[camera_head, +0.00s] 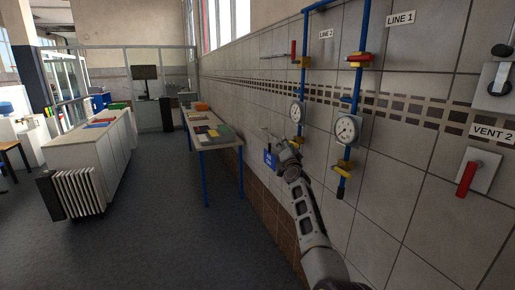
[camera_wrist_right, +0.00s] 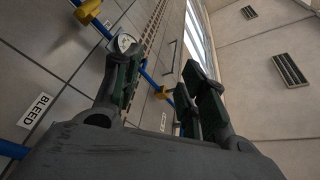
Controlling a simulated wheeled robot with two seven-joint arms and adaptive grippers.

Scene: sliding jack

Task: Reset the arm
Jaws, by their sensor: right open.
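My right arm reaches in from the bottom right of the head view. My right gripper (camera_head: 273,138) is raised in front of the tiled wall, left of the gauges, and looks small there. In the right wrist view my right gripper (camera_wrist_right: 160,75) has its two dark fingers apart, with nothing held between them. It is tilted, looking up along the wall towards the ceiling. I cannot tell whether it touches the wall. My left arm and gripper are not in view.
Blue pipes (camera_head: 359,75) with round gauges (camera_head: 347,130), yellow fittings and a red handle (camera_head: 361,58) run down the wall. A red lever (camera_head: 466,180) is under VENT 2. A table (camera_head: 216,145) with blue legs stands beyond. A white cabinet (camera_head: 80,155) is left; grey floor lies between.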

